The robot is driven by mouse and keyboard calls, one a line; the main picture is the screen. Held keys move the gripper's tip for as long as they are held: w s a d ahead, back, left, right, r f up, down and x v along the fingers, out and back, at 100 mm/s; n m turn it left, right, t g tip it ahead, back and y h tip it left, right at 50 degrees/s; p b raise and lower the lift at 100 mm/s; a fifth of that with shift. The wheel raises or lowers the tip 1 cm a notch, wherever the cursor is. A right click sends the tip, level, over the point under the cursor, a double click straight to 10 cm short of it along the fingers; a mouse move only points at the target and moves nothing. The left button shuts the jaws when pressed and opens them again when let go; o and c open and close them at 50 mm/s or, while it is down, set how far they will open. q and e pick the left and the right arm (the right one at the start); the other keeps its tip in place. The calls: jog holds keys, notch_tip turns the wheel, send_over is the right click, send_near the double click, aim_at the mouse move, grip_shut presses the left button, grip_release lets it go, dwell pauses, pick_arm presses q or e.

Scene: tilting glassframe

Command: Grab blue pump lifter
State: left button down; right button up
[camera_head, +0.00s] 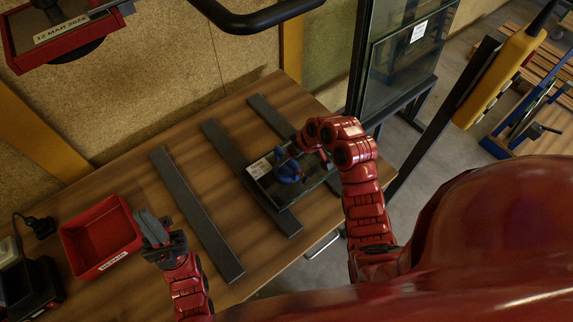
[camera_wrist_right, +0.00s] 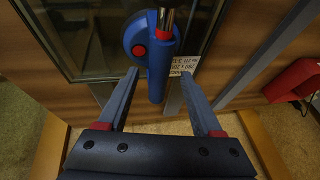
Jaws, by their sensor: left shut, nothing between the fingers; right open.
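The blue pump lifter (camera_head: 287,170) sits on a small glass pane (camera_head: 262,187) that lies across dark strips on the wooden table. In the right wrist view the lifter (camera_wrist_right: 157,60) shows a round blue body, a red button, a metal rod and a blue handle. My right gripper (camera_wrist_right: 160,76) is open, its two fingers on either side of the handle with visible gaps. In the head view my right arm partly hides that gripper beside the lifter. My left gripper (camera_head: 152,228) is shut and empty, left of the strips near the red bin.
Several dark strips (camera_head: 195,213) lie on the table (camera_head: 150,143). A red bin (camera_head: 100,235) stands at the left. Tall framed glass (camera_head: 405,60) stands beyond the table's right end. A white paper label (camera_wrist_right: 183,66) lies right of the lifter.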

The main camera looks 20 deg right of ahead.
jog(key=shift+w+f, duration=0.15)
jog(key=shift+f, duration=0.3)
jog(key=shift+a, duration=0.1)
grip_shut()
dwell(1.1)
